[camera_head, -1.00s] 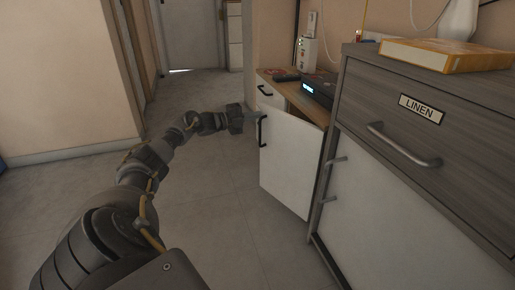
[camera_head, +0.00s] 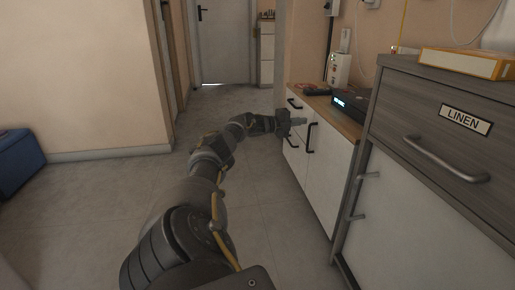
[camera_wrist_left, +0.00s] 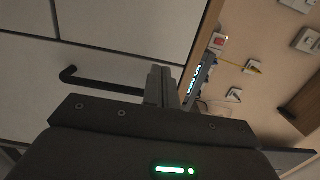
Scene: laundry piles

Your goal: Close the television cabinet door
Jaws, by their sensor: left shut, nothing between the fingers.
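The white television cabinet door (camera_head: 329,172) is at the right of the head view. It looks flush, or nearly flush, with the cabinet front, and its dark handle (camera_head: 310,138) is upright near its far edge. My left gripper (camera_head: 301,121) is shut and empty, at the cabinet front close to the upper far part of the door. I cannot tell if it touches. In the left wrist view its fingers (camera_wrist_left: 161,86) lie in front of white panels (camera_wrist_left: 125,25), beside a dark handle (camera_wrist_left: 90,80). My right gripper is out of view.
The wooden cabinet top (camera_head: 338,115) holds a black set-top box (camera_head: 352,105) and a white router (camera_head: 340,68). The grey linen dresser (camera_head: 425,150) stands close on the right. A blue box (camera_head: 18,160) is at the left. The floor (camera_head: 115,205) between is clear.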

